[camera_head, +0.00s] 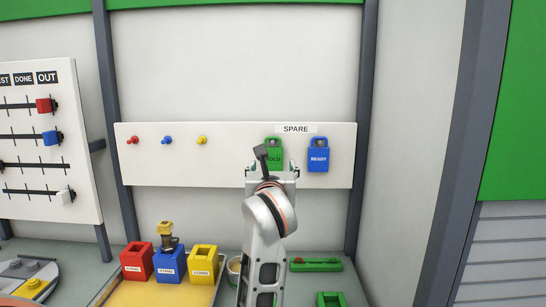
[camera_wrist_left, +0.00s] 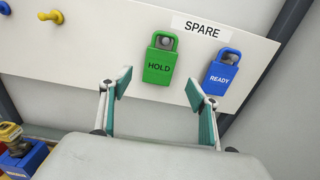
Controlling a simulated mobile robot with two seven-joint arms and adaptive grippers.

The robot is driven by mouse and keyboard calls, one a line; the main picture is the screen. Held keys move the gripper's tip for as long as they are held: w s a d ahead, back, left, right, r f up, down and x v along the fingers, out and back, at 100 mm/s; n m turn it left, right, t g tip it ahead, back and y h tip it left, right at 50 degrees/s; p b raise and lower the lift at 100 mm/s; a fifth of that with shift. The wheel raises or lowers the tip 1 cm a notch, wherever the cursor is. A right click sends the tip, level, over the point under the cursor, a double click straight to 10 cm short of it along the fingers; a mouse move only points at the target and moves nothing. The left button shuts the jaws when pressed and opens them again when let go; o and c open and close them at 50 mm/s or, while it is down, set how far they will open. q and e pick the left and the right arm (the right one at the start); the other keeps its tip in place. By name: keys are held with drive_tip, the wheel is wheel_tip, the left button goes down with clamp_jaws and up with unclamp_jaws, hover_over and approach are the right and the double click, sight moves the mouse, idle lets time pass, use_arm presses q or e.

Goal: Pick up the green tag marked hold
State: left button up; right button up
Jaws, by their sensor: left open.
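The green tag marked HOLD (camera_wrist_left: 159,61) hangs by its loop on a peg of the white SPARE board. In the head view the green tag (camera_head: 275,143) is partly hidden behind my left gripper (camera_head: 268,165). In the left wrist view my left gripper (camera_wrist_left: 157,95) is open and empty, its two fingers apart and pointing toward the board. No contact with the tag shows. My right gripper is in neither view.
A blue READY tag (camera_wrist_left: 222,72) hangs just right of the green one, close to the right finger. Red, blue and yellow pegs (camera_head: 167,140) are on the board's left. Below stand red, blue and yellow stands (camera_head: 203,264) and a green holder (camera_head: 316,265).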

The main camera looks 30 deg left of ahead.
sight(273, 157)
use_arm(q)
drive_tip(key=shift+x, duration=0.85)
drive_tip(key=x, duration=0.1)
drive_tip(key=p+x, duration=0.1)
drive_tip(key=x, duration=0.2)
drive_tip(key=shift+w+a+r+p, duration=0.15)
drive_tip(key=shift+r+p, duration=0.15)
drive_tip(key=shift+r, duration=0.1)
drive_tip(key=shift+w+a, duration=0.1)
drive_tip(key=shift+w, duration=0.15)
drive_tip(key=c, duration=1.1)
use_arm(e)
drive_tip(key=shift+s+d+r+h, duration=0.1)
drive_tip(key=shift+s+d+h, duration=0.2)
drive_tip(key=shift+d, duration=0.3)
